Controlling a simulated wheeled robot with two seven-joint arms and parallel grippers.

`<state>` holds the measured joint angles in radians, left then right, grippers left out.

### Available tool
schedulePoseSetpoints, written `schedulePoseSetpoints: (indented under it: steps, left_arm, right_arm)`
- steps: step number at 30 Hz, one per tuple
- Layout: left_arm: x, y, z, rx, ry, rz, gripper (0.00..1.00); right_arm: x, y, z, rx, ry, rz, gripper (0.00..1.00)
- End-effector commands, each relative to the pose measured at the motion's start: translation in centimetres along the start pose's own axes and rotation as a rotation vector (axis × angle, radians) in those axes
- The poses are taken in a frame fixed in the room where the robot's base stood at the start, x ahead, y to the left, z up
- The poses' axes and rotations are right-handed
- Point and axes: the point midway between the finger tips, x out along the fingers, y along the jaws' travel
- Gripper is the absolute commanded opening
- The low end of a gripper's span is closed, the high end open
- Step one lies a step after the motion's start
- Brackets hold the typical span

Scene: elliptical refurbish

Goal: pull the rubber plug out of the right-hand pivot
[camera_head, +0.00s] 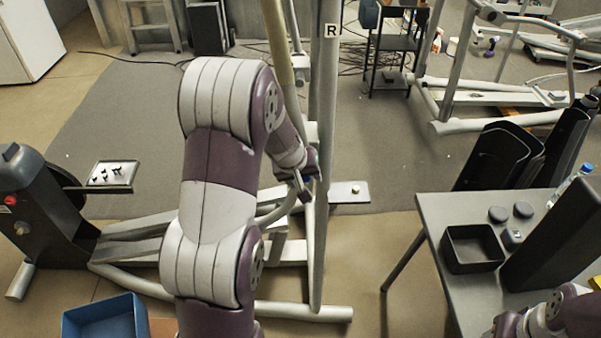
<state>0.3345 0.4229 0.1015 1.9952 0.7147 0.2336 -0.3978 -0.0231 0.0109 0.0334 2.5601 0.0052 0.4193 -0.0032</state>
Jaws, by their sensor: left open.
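My left arm reaches up the middle of the view, and its gripper (305,190) is small beside the grey upright (325,130). The gripper is open, and its fingers point down and to the right. I cannot make out the rubber plug or the right-hand pivot; the arm and gripper cover part of the machine's lower linkage. Part of my right arm (550,315) shows at the bottom right corner, with its gripper out of view.
A grey table (440,225) at the right holds a black open bin (471,248), two dark round pieces and a bottle (572,180). A blue bin (104,320) is at the bottom left. Cables lie behind.

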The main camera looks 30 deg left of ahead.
Motion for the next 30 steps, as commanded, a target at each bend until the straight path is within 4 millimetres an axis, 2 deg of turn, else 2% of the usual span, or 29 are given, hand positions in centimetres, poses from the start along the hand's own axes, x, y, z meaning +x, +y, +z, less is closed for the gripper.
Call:
schedulePoseSetpoints:
  steps: [6,7,12,16,17,18,19,30]
  left_arm:
    - [0.05,0.03,-0.03,0.001,0.001,0.000,0.57]
    - [0.05,0.02,-0.02,0.001,0.000,0.000,0.54]
    - [0.04,0.02,-0.01,0.001,0.000,0.000,0.00]
    - [0.04,0.01,-0.02,0.001,0.001,0.000,0.00]
    - [0.05,0.01,-0.02,0.001,0.001,0.000,0.16]
    - [0.05,0.00,-0.03,0.001,0.001,0.000,0.03]
    - [0.05,0.00,-0.03,0.001,0.001,0.000,0.00]
    - [-0.04,-0.01,0.30,0.001,0.000,-0.001,0.00]
  right_arm:
    - [-0.02,0.00,-0.01,0.000,0.000,0.000,0.57]
    - [-0.02,0.00,-0.01,0.000,0.000,0.000,0.57]
    - [-0.01,0.00,0.00,0.000,0.000,0.000,0.57]
    - [-0.01,0.00,0.00,0.000,0.000,0.000,0.57]
    - [-0.01,0.00,-0.01,0.000,0.000,0.000,0.57]
    - [-0.01,0.00,-0.01,0.000,0.000,0.000,0.57]
    - [-0.01,0.00,-0.01,0.000,0.000,0.000,0.57]
    - [0.18,0.00,0.02,0.000,0.000,0.000,0.57]
